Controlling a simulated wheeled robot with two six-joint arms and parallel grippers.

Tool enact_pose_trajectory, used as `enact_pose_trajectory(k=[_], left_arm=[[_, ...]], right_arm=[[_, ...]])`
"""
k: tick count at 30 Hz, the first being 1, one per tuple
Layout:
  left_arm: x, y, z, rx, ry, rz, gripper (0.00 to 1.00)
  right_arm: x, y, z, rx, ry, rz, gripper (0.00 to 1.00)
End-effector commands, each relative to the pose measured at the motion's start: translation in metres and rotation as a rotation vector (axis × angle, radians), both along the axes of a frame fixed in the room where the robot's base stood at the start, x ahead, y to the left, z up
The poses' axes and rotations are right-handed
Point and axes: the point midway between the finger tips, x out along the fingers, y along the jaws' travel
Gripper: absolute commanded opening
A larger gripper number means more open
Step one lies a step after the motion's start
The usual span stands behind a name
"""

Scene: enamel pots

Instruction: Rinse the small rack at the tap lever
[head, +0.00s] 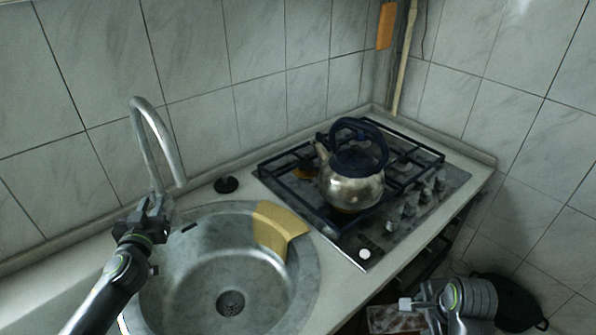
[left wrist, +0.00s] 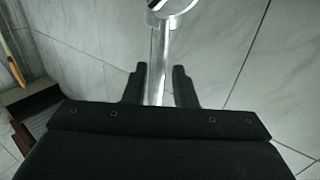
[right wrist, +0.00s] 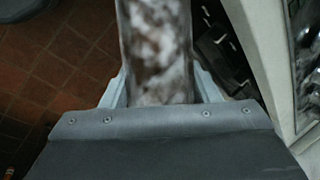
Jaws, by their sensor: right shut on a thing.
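The tap (head: 165,140) is a tall bent chrome pipe behind the sink. My left gripper (head: 152,207) is at its base, with fingers apart. In the left wrist view, a chrome post (left wrist: 159,55) of the tap stands between the fingers; I cannot tell whether they touch it. The lever is not clearly distinct from the gripper. My right gripper (head: 412,304) is low at the right, beyond the counter front. It is shut on a mottled white-and-brown flat piece, apparently the small rack (head: 390,320), which also fills the upper middle of the right wrist view (right wrist: 155,45).
The round steel sink (head: 195,275) has a yellow cloth (head: 280,228) over its right rim. A kettle (head: 350,188) stands on the gas hob (head: 425,190). A black plug (head: 226,184) lies behind the sink. A dark pan (head: 510,300) is low at the right. The counter's front edge lies between my grippers.

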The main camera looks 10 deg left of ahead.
Motion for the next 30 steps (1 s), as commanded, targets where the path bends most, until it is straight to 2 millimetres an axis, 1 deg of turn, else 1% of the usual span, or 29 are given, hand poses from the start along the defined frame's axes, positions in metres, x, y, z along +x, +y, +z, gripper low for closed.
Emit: enact_pose_trajectory(k=[1, 6, 11, 18, 20, 24, 30], left_arm=[[0.007, 0.002, 0.002, -0.001, -0.001, 0.001, 0.24], [0.021, 0.007, 0.000, -0.001, 0.000, 0.000, 0.24], [0.026, 0.008, 0.000, -0.001, 0.000, 0.000, 0.24], [0.027, 0.008, 0.000, 0.000, 0.000, 0.000, 0.24], [0.027, 0.008, 0.000, 0.000, 0.000, 0.000, 0.18], [0.026, 0.008, 0.000, 0.000, 0.000, 0.000, 0.00], [0.026, 0.008, 0.000, 0.000, 0.000, 0.000, 0.00]], right_arm=[[0.000, 0.000, 0.003, 0.000, -0.001, 0.000, 0.29], [0.000, 0.000, 0.006, 0.000, -0.001, 0.000, 0.29], [0.000, 0.000, 0.007, 0.000, -0.001, 0.000, 0.29], [0.000, 0.000, 0.007, 0.000, -0.001, 0.000, 0.29], [0.000, 0.000, 0.007, 0.000, -0.001, 0.000, 0.29], [0.000, 0.000, 0.007, 0.000, -0.001, 0.000, 0.29], [0.000, 0.000, 0.007, 0.000, -0.001, 0.000, 0.29]])
